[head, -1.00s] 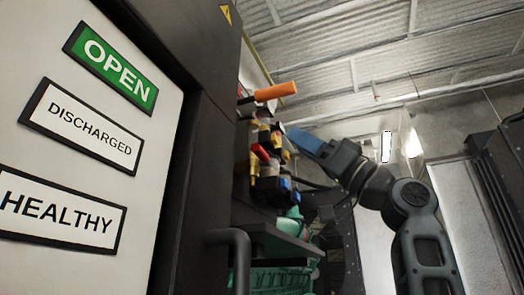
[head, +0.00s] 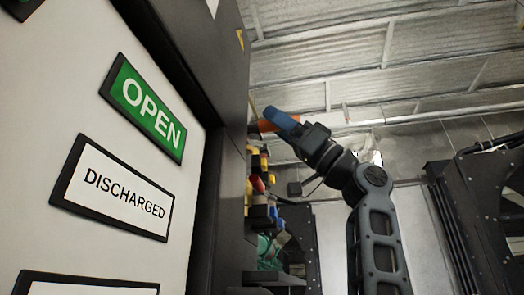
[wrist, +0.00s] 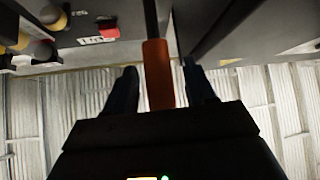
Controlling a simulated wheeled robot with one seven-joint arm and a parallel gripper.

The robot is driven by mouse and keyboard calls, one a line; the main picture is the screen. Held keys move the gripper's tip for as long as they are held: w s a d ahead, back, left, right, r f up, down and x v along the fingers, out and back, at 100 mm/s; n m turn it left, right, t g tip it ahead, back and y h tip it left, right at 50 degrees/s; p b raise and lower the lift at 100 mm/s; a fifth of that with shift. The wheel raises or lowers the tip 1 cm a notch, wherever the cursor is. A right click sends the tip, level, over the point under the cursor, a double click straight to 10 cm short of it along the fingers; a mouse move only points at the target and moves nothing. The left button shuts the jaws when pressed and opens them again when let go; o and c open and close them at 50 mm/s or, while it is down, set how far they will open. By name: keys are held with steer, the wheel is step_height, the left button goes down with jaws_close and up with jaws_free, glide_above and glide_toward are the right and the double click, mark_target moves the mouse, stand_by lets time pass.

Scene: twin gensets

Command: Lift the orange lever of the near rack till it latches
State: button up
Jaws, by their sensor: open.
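The orange lever (head: 265,126) sticks out from the side of the dark cabinet in the head view, partly hidden by my gripper (head: 280,121). In the wrist view the orange lever (wrist: 158,75) lies between the two dark fingers of my gripper (wrist: 161,85), with a gap on each side. The fingers are open and do not appear to touch it. A dark shaft runs from the orange grip up to the top of the wrist view.
The dark cabinet (head: 228,80) with OPEN and DISCHARGED plates fills the left of the head view. Below the lever are coloured fittings (head: 258,183), yellow, red and blue. A dark rack (head: 480,205) stands at right. Open room lies between them.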

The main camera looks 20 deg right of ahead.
steer(key=shift+a+r, duration=0.1)
steer(key=shift+c, duration=0.5)
jaws_close()
